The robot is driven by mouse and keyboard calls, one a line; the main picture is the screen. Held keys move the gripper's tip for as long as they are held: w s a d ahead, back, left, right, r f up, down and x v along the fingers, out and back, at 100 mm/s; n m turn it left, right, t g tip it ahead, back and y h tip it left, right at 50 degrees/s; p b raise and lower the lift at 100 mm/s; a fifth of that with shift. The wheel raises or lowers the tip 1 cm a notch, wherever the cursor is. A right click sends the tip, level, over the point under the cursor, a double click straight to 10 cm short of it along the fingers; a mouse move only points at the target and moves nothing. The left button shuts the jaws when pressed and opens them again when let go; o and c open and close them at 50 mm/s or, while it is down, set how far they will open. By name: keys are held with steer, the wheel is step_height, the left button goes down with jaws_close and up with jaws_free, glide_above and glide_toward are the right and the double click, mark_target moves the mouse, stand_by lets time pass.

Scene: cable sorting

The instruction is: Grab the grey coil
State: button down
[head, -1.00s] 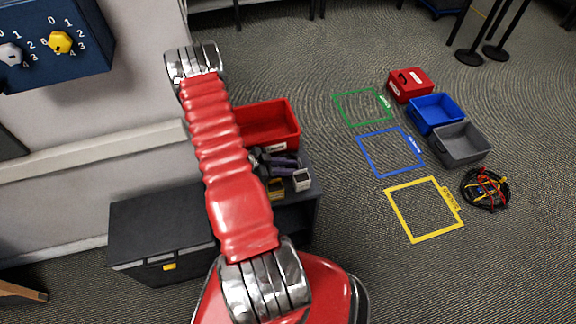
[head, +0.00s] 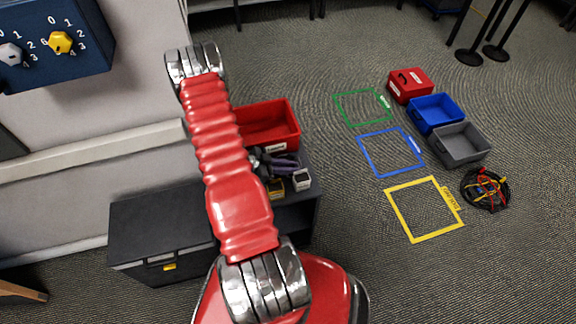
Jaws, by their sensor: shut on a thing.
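A dark grey, slightly purple bundle, which looks like the grey coil (head: 285,165), shows at the black bench just right of my red arm. My gripper (head: 263,162) is mostly hidden behind the arm. Only a small dark and metallic part of it shows, at the left side of the bundle. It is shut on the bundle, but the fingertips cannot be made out. I cannot tell whether the bundle touches the bench top.
A red bin (head: 268,125) stands behind the bundle. A small white-topped box (head: 301,181) and a yellowish block (head: 275,189) sit in front. Taped squares, red, blue (head: 436,113) and grey (head: 460,146) containers, and a cable tangle (head: 486,190) are on the floor at right.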

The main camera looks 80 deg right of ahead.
steer(key=shift+r, duration=0.1)
step_height(320, 180, up, 18)
stand_by(1.0)
stand_by(0.5)
